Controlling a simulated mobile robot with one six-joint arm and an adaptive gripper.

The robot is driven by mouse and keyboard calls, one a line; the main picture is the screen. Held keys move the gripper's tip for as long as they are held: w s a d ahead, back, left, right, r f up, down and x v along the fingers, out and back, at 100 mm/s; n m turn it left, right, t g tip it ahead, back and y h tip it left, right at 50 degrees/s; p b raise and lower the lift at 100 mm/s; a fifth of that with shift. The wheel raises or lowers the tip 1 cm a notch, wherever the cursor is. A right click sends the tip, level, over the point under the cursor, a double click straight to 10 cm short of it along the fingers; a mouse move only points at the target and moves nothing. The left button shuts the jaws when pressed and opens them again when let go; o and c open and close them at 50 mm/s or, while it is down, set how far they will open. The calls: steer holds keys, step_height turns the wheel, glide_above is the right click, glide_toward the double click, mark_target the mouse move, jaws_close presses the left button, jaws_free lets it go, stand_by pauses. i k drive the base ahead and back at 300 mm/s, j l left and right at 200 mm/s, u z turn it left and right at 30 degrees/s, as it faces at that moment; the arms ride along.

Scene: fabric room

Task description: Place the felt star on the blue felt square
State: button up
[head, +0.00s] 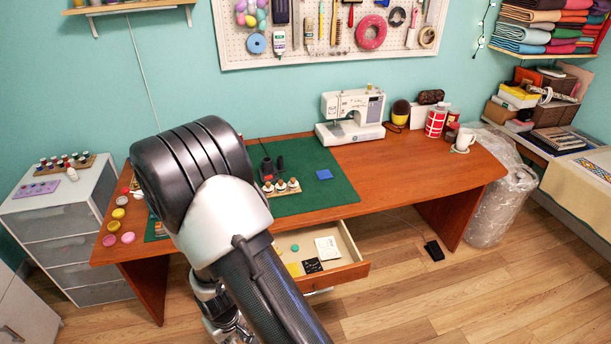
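The blue felt square (324,174) lies flat and bare on the green cutting mat (325,196) on the wooden table. I cannot make out the felt star; it may be hidden behind my arm or too small to tell. My arm fills the centre left and covers part of the mat. A small dark shape just right of the arm, over the mat and left of the blue square, may be my gripper (272,168). It is too small and partly hidden to tell whether it is open or holds anything.
Thread spools (281,186) stand in a holder on the mat, left of the square. A sewing machine (352,116) stands behind. The drawer (325,252) below is open. Paint pots (118,213) sit at the table's left end, a mug (463,140) at the right. Bare tabletop lies right of the mat.

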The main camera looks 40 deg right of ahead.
mark_target(323, 174)
steer(key=i+l, duration=0.15)
steer(key=l, duration=0.35)
steer(key=i+l, duration=0.15)
steer(key=l, duration=0.4)
steer(key=i+l+u, duration=0.1)
steer(key=l, duration=0.4)
steer(key=i+l, duration=0.15)
steer(key=l, duration=0.35)
steer(key=i+l, duration=0.1)
steer(key=l, duration=0.45)
steer(key=i+l, duration=0.1)
steer(key=l, duration=0.45)
steer(key=i+l+u, duration=0.1)
steer(key=l, duration=0.4)
